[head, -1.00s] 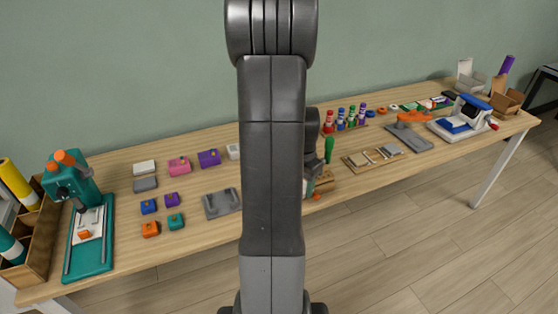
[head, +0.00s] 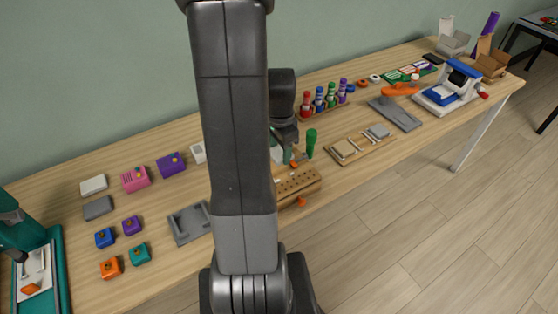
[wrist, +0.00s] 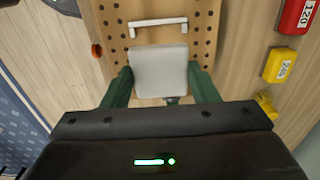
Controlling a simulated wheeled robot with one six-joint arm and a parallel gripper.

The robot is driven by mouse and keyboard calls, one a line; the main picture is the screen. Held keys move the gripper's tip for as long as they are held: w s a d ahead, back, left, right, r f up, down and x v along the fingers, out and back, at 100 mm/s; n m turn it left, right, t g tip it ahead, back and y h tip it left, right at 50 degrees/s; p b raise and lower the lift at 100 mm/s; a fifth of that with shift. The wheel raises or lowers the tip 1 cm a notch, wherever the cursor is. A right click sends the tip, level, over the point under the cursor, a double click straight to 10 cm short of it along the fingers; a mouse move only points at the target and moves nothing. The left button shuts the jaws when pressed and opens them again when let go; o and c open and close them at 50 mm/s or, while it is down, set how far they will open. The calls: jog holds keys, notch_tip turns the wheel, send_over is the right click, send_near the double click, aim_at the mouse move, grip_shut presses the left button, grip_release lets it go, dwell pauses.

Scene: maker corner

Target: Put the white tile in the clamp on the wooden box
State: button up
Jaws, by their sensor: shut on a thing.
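My gripper (wrist: 160,88) has two green fingers, shut on the sides of the white tile (wrist: 159,66) in the wrist view. The tile is a pale, nearly square plate. In the wrist view it appears over the wooden box (wrist: 197,36), a tan block with rows of dark holes. A white bar-shaped piece (wrist: 158,24), perhaps part of the clamp, lies just beyond the tile, with a gap between. In the head view my gripper (head: 286,153) is beside and above the wooden box (head: 298,184); my arm hides part of the box. An orange knob (head: 301,201) sits at its front.
A grey holder (head: 189,222) and several small coloured blocks stand left of the box. A wooden tray (head: 358,147) and a rack of coloured bottles (head: 322,107) stand right and behind. The bench front edge is near the box.

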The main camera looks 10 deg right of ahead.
aim_at(280, 170)
jog(key=shift+f, duration=2.85)
jog(key=shift+f, duration=0.25)
jog(key=o, duration=1)
jog(key=shift+r, duration=0.1)
jog(key=shift+c, duration=0.2)
notch_tip(280, 170, up, 12)
jog(key=shift+r, duration=0.15)
